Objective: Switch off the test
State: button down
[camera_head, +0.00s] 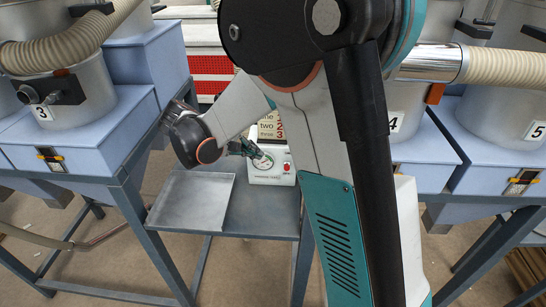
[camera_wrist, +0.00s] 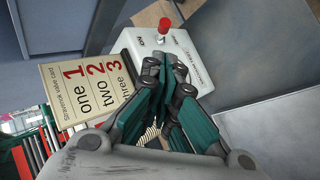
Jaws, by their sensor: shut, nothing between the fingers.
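A white test box (camera_head: 270,167) stands on the small grey table between the hoppers. Its front carries a round dial (camera_head: 263,162) and a red knob (camera_head: 287,166). In the wrist view the box (camera_wrist: 191,72) lies just beyond my fingers, with the red knob (camera_wrist: 165,25) clear of them at the far end. My gripper (camera_head: 252,150) is shut and empty in front of the box near the dial. In the wrist view my gripper (camera_wrist: 165,68) covers the dial and part of the box front. I cannot tell whether the fingertips touch the box.
A card with "one two three" (camera_head: 270,127) stands behind the box, and its text shows in the wrist view (camera_wrist: 90,90). An empty metal tray (camera_head: 192,200) lies left of the box on the grey table (camera_head: 262,222). Blue hopper stands (camera_head: 115,140) flank the table on both sides.

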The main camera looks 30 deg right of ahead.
aim_at(287, 167)
jog(key=b+x, duration=0.1)
jog(key=x, duration=0.9)
jog(key=shift+s+a+f+m+t+h+b, duration=0.3)
jog(key=shift+s+f+t+h+b, duration=0.15)
jog(key=shift+b, duration=1.15)
jog(key=shift+t, duration=0.25)
jog(key=f+m+t+h+b, duration=0.1)
jog(key=b, duration=0.2)
jog(key=t+h+b, duration=0.1)
jog(key=h+b, duration=0.1)
jog(key=b, duration=0.1)
jog(key=s+f+m+t+h+b, duration=0.1)
jog(key=b, duration=0.2)
jog(key=shift+s+a+f+m, duration=0.1)
jog(key=shift+a+f+m, duration=0.2)
jog(key=shift+a, duration=0.1)
